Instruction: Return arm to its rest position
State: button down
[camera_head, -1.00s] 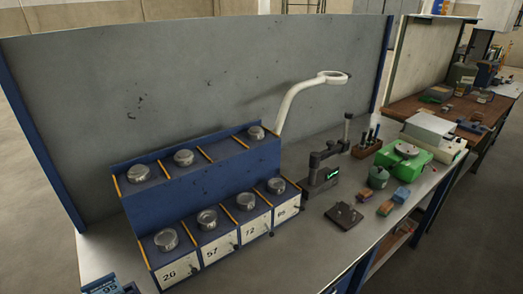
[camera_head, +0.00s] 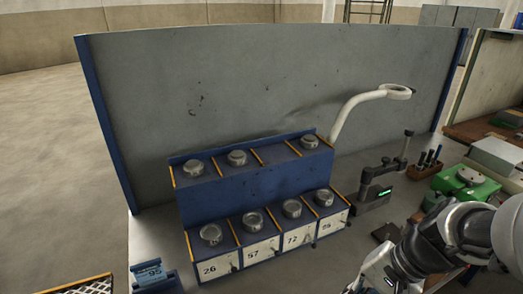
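My arm comes in from the lower right of the head view, in front of the bench. The end of the arm with my gripper (camera_head: 378,280) is at the bottom edge, partly cut off. I cannot make out its fingers or whether it holds anything. The arm covers part of the bench's right side.
A blue rack (camera_head: 250,196) with numbered compartments and round metal pieces stands on the bench. Right of it are a gauge stand (camera_head: 377,182), a white curved lamp (camera_head: 350,104) and a green device (camera_head: 468,183). A grey panel (camera_head: 270,85) stands behind. Floor is clear at left.

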jog(key=s+a+r+n+t+h, duration=0.3)
jog(key=s+r+n+h, duration=0.2)
jog(key=s+r+n, duration=0.2)
jog(key=shift+s+a+r+n, duration=0.2)
jog(key=shift+s+r+n, duration=0.15)
jog(key=shift+r+n, duration=0.4)
jog(key=shift+f, duration=0.1)
